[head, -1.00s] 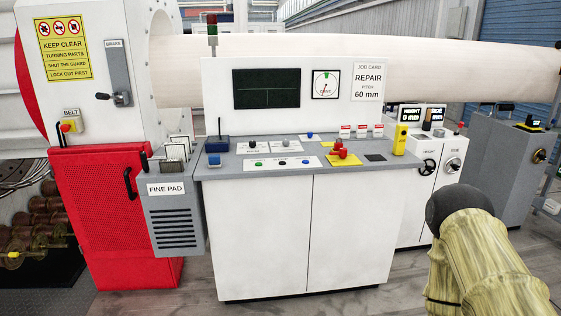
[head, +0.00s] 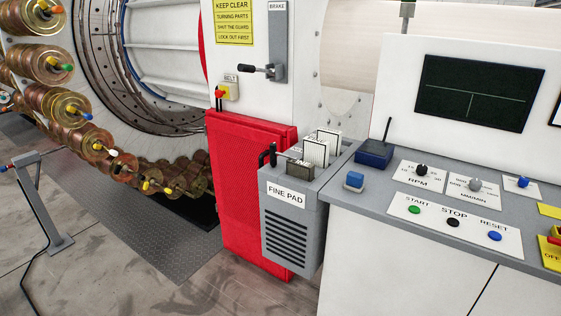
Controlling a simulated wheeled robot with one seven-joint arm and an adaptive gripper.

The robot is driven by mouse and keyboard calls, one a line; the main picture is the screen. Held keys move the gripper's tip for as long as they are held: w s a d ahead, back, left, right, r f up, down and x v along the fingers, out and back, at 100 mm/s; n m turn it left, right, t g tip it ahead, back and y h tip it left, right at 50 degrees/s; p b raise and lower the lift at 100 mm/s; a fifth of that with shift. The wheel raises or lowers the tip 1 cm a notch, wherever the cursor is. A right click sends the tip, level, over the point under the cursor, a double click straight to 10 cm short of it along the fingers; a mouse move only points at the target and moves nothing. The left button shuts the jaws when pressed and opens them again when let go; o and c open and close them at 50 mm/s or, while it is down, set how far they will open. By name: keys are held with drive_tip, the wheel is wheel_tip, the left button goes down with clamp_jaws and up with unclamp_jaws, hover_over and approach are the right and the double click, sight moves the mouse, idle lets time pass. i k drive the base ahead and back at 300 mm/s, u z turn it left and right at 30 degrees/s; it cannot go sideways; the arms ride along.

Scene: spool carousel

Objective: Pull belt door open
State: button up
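The belt door is a red mesh panel (head: 238,190) low on the white machine housing, below the small BELT switch box (head: 228,91) with its red and yellow knob. It looks shut. The grey FINE PAD box (head: 292,222) stands in front of its right side and hides part of it. Dark upright grips (head: 267,155) show at the box's upper left; I cannot tell whether one is the door's handle. My gripper is not in view.
Copper spools (head: 88,140) line the round carousel at the left. A grey post (head: 50,205) with a cable stands on the floor there. A tread plate (head: 130,215) and bare floor lie left of the door. The control desk (head: 420,250) fills the right.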

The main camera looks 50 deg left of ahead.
sight(237, 152)
drive_tip(key=u, duration=3.25)
drive_tip(key=i, duration=2.45)
drive_tip(key=z, duration=2.9)
drive_tip(key=i, duration=0.2)
drive_tip(key=u, duration=0.2)
